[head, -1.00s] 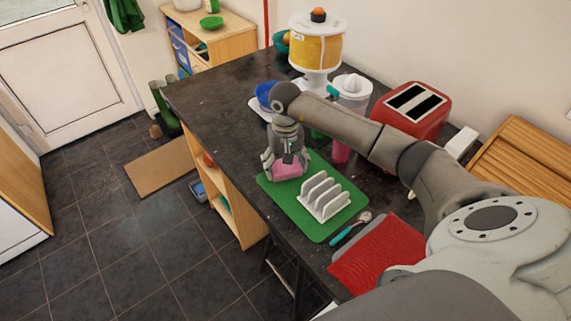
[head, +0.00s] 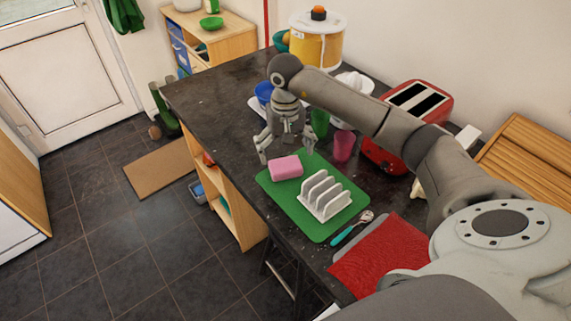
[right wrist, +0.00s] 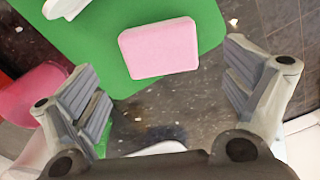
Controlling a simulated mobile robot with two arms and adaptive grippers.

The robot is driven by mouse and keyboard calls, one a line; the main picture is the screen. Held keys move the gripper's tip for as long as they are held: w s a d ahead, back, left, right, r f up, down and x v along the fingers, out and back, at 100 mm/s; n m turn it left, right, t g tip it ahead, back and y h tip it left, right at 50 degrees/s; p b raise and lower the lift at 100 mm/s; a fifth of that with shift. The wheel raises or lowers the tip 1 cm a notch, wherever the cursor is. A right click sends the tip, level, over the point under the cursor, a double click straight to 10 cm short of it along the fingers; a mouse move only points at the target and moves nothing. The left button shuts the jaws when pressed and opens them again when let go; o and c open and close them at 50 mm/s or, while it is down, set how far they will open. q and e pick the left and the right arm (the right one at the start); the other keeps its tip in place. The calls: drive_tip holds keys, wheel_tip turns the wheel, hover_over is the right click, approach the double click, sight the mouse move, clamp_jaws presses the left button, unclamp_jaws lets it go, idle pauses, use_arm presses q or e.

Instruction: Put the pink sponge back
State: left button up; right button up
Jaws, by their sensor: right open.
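The pink sponge (head: 286,167) lies flat on the far end of the green mat (head: 318,229), beside the white rack (head: 325,196). In the right wrist view the sponge (right wrist: 159,48) rests near the edge of the green mat (right wrist: 105,62), ahead of the fingers and apart from them. My right gripper (head: 287,156) is open and empty, just behind and above the sponge in the head view. Its spread fingers (right wrist: 168,95) show at both sides of the right wrist view. My left gripper is not in view.
A pink cup (head: 344,147) and a green cup (head: 320,123) stand right of my gripper. A blue bowl (head: 264,93) is behind it. The counter's left part is clear.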

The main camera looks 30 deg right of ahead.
sight(285, 164)
wheel_tip(285, 164, up, 7)
drive_tip(key=b, duration=0.1)
drive_tip(key=shift+f+b, duration=0.15)
drive_tip(key=shift+b, duration=0.15)
idle(0.4)
